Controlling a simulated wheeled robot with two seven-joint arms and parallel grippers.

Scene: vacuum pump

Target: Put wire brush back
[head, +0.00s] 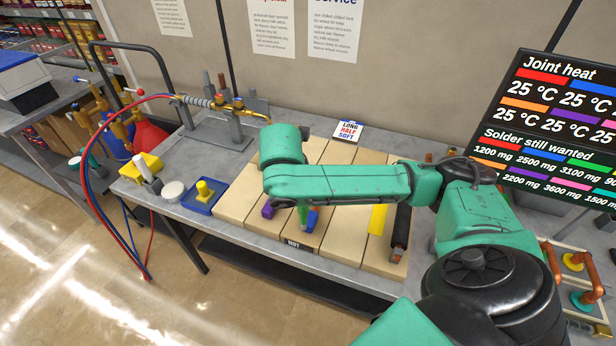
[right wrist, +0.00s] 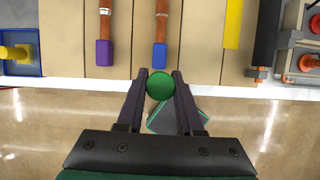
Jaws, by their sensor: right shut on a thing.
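In the right wrist view my right gripper (right wrist: 160,88) is shut on a round green end (right wrist: 160,84), seen end-on between its fingertips. I take this to be the wire brush's handle; a grey-green flat part (right wrist: 180,114) shows below it, and no bristles can be made out. The held thing is over the front edge of the pale board area. In the head view my right arm reaches in from the right and hides most of its gripper; a small green part (head: 303,215) shows below the arm. My left gripper is in neither view.
Pale boards (head: 340,235) carry a purple-ended piece (right wrist: 104,50), a blue-ended piece (right wrist: 160,52), a yellow strip (head: 377,219) and a black rod (head: 401,228). A blue tray (head: 203,196) with a yellow piece stands left. Floor lies in front.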

